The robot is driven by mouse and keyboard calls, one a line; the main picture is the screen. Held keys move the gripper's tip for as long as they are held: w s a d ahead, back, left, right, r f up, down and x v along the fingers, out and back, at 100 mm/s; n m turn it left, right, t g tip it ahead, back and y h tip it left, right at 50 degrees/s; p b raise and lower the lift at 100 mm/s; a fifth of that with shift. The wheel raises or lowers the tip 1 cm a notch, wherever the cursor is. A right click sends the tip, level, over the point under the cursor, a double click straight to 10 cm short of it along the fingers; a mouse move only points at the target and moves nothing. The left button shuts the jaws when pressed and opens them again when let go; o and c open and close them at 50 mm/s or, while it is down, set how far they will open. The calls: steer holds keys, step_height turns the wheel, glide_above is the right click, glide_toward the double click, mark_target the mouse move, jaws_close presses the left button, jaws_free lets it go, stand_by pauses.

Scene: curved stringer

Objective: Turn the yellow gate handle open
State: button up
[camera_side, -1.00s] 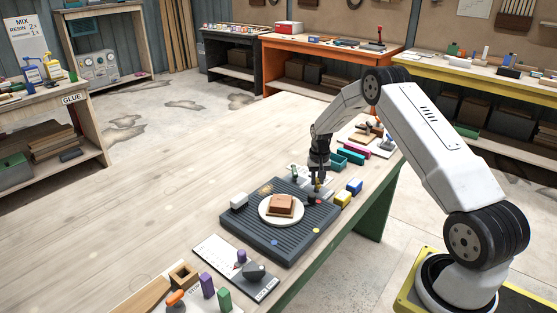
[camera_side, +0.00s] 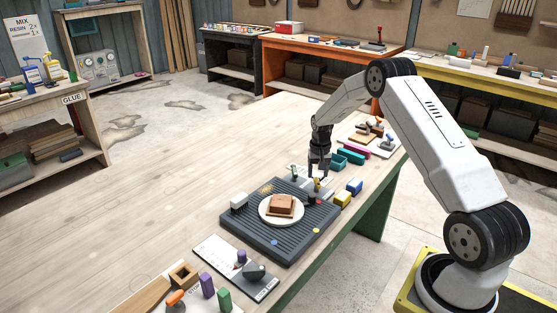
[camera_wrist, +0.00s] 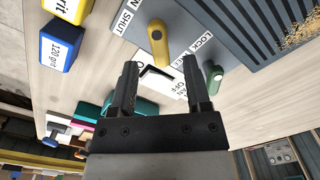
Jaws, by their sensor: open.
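The yellow gate handle (camera_wrist: 158,42) stands on a panel with a partly cut-off label reading "SHUT" beside it in the wrist view. In the side view the yellow handle (camera_side: 317,185) is small, near the back corner of the grey ridged board. My gripper (camera_wrist: 160,66) is open, with the handle showing beyond and between its two fingertips. In the side view my gripper (camera_side: 319,172) hangs just above the handle, and I cannot tell whether they touch. A green handle (camera_wrist: 214,76) with a "LOCK" label stands to the right of the fingers.
A white plate (camera_side: 265,216) with a brown block lies on the grey board (camera_side: 283,250). A yellow block and a blue block (camera_wrist: 57,44) stand left of the handle. Teal bins (camera_side: 349,156) lie behind my gripper.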

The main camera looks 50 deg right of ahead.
mark_target(317, 181)
steer(key=shift+r, duration=2.5)
steer(key=shift+a, duration=0.15)
steer(key=s+a+r+n+t, duration=0.1)
steer(key=s+a+r+n, duration=0.15)
steer(key=a, duration=0.55)
steer(key=s+a+r+n, duration=0.2)
steer(key=s+a, duration=0.2)
steer(key=a, duration=0.3)
steer(key=s+a+r+n+t, duration=0.1)
steer(key=s+a+r+n, duration=0.15)
steer(key=a, duration=0.55)
steer(key=s+a+n, duration=0.2)
steer(key=s+a, duration=0.4)
steer(key=s, duration=0.3)
steer(key=shift+s+t, duration=0.2)
steer(key=shift+t, duration=0.1)
